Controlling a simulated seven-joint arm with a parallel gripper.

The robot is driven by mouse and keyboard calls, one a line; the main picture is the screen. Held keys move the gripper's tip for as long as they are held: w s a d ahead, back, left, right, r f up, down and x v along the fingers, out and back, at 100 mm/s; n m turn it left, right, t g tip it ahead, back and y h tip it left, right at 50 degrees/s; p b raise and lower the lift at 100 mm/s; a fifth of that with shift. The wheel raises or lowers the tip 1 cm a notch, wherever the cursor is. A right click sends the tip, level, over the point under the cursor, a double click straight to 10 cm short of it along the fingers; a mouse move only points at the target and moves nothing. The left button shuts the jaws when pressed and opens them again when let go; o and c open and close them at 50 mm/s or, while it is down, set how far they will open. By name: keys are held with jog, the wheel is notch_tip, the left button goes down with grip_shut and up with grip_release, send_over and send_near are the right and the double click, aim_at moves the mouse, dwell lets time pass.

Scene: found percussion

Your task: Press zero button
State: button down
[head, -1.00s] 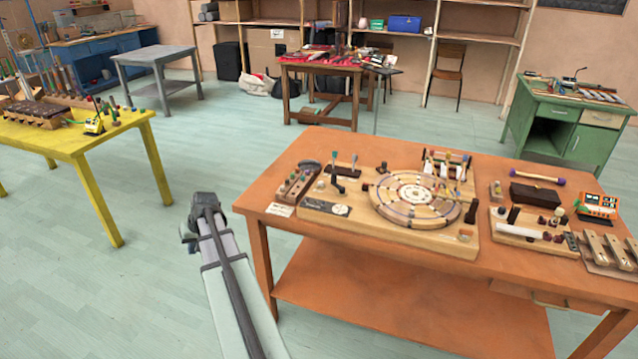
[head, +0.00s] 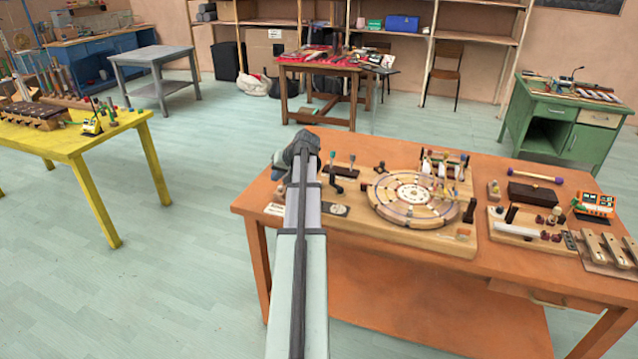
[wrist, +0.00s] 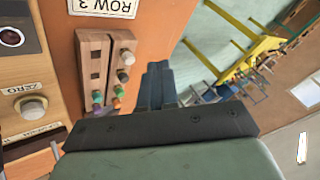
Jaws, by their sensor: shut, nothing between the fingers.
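In the wrist view, the zero button (wrist: 33,107) is a round pale knob at the left edge, on a wooden panel (wrist: 40,70) beside a white ZERO label (wrist: 22,90). My gripper (wrist: 158,82) shows as dark fingers together and empty in the middle of that view, to the right of the button and apart from it. In the head view, my arm reaches over the left end of the orange table (head: 390,290). The fingertips are hidden there, and I cannot make out the button.
A wooden block with coloured pegs (wrist: 105,68) lies between the button and my fingers in the wrist view, below a ROW 3 label (wrist: 103,6). In the head view, a round wooden wheel (head: 412,197) and upright levers (head: 338,170) stand right of my arm. Floor lies left.

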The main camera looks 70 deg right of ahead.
notch_tip(320, 180, up, 7)
jog(key=m+h, duration=0.2)
send_over(322, 186)
jog(key=shift+w+r+t, duration=0.1)
jog(key=shift+r+t, duration=0.05)
jog(key=shift+t, duration=0.25)
jog(key=shift+f, duration=4.4)
jog(key=shift+a+f, duration=0.1)
jog(key=shift+f, duration=0.5)
jog(key=shift+f, duration=0.65)
jog(key=shift+r, duration=0.1)
jog(key=shift+s+d+r, duration=0.1)
jog(key=shift+s+r, duration=0.05)
jog(key=shift+r, duration=0.3)
jog(key=shift+s+d+r, duration=0.1)
jog(key=shift+s+r, duration=0.05)
jog(key=shift+r, duration=0.3)
